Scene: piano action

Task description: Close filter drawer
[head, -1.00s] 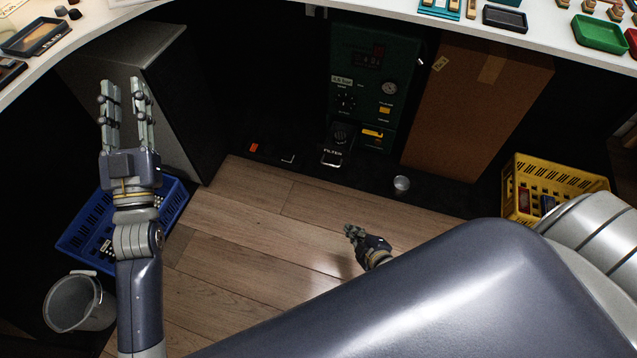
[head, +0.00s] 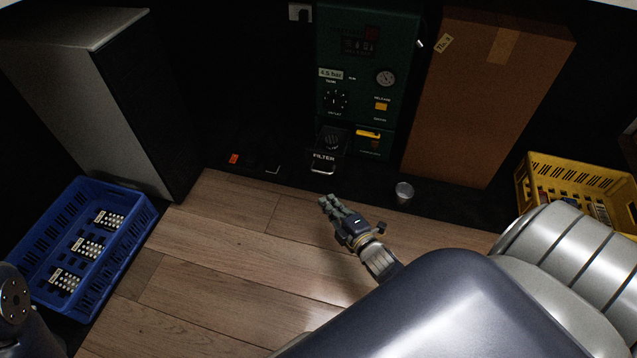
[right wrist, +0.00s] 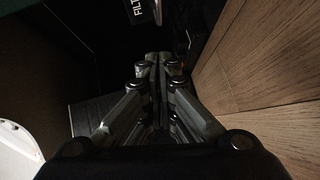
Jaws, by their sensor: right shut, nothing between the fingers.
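The filter drawer (head: 323,162), labelled FILTER, sticks out at the foot of the green machine (head: 365,70) in the head view. Its label also shows at the top of the right wrist view (right wrist: 138,10). My right gripper (head: 327,203) is shut and empty, low over the wooden floor, in front of the drawer and apart from it. In the right wrist view its closed fingers (right wrist: 158,62) point toward the dark base below the drawer label. Of my left arm only a part shows at the lower left of the head view; its gripper is out of view.
A brown cardboard box (head: 488,100) stands right of the machine. A small metal cup (head: 404,191) sits on the dark base to the right of the drawer. A blue crate (head: 130,240) and yellow crate (head: 575,170) flank the clear wooden floor (head: 220,240).

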